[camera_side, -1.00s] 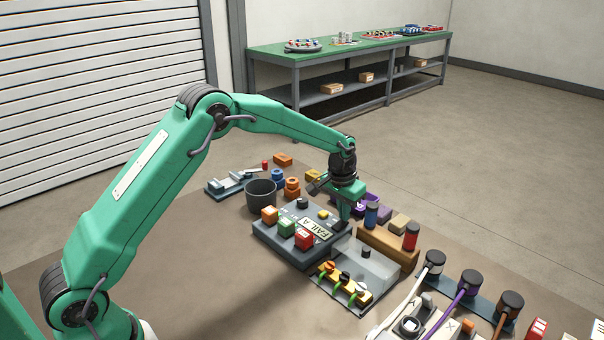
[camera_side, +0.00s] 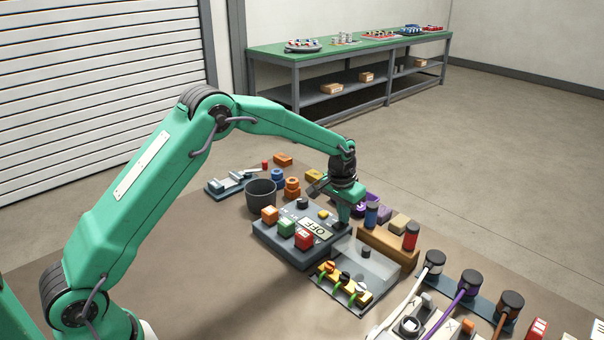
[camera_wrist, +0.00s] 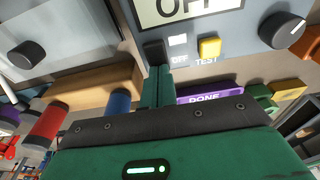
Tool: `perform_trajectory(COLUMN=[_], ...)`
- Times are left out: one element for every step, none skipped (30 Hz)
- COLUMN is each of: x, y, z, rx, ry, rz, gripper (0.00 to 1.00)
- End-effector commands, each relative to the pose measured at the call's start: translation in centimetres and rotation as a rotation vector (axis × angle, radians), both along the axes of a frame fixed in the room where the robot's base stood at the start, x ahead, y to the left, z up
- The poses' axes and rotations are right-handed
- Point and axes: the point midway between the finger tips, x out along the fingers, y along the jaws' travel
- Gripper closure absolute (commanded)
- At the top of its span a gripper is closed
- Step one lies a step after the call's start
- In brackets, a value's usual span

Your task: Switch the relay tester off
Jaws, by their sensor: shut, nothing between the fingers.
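The relay tester (camera_side: 270,240) is a grey box below my wrist in the side view. Its display (camera_side: 316,230) reads OFF; the lower part of the display (camera_wrist: 190,8) also shows at the top of the wrist view. A dark rocker switch (camera_wrist: 155,52) sits beside the OFF lettering, with a yellow TEST button (camera_wrist: 209,47) and a black knob (camera_wrist: 283,30) to its right. My gripper (camera_wrist: 157,84) is shut and empty, its fingertips at or just beside the switch. I cannot tell whether they touch it. In the side view my gripper (camera_side: 343,222) is at the tester's far right corner.
A wooden block holds blue (camera_side: 371,215) and red (camera_side: 410,236) cylinders to the right. A dark cup (camera_side: 260,193) stands behind. A purple DONE tray (camera_wrist: 212,94) lies beyond the tester.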

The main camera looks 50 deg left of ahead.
Motion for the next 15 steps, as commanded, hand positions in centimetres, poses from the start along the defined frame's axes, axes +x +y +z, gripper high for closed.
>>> perform_trajectory(x=[0.0, 0.0, 0.1, 0.1, 0.1, 0.1, 0.1, 0.1, 0.1, 0.1, 0.1, 0.1, 0.1, 0.1, 0.1], y=[0.0, 0.0, 0.0, 0.0, 0.0, 0.0, 0.0, 0.0, 0.0, 0.0, 0.0, 0.0, 0.0, 0.0, 0.0], z=[0.2, 0.4, 0.6, 0.7, 0.9, 1.2, 1.3, 1.5, 1.8, 1.9, 2.1, 2.3, 2.5, 2.7, 2.9], rx=[0.000, 0.000, 0.000, 0.000, 0.000, 0.000, 0.000, 0.000, 0.000, 0.000, 0.000, 0.000, 0.000, 0.000, 0.000], ry=[-0.001, -0.002, -0.002, -0.003, -0.003, -0.003, -0.003, -0.003, -0.003, -0.004, -0.004, -0.005, -0.005, -0.005, -0.004], rz=[0.000, 0.000, 0.000, 0.000, 0.000, 0.000, 0.000, 0.000, 0.000, 0.000, 0.000, 0.000, 0.000, 0.000, 0.000], gripper=[1.00, 1.00, 1.00, 1.00, 1.00, 1.00, 1.00, 1.00, 1.00, 1.00, 1.00, 1.00, 1.00, 1.00, 1.00])
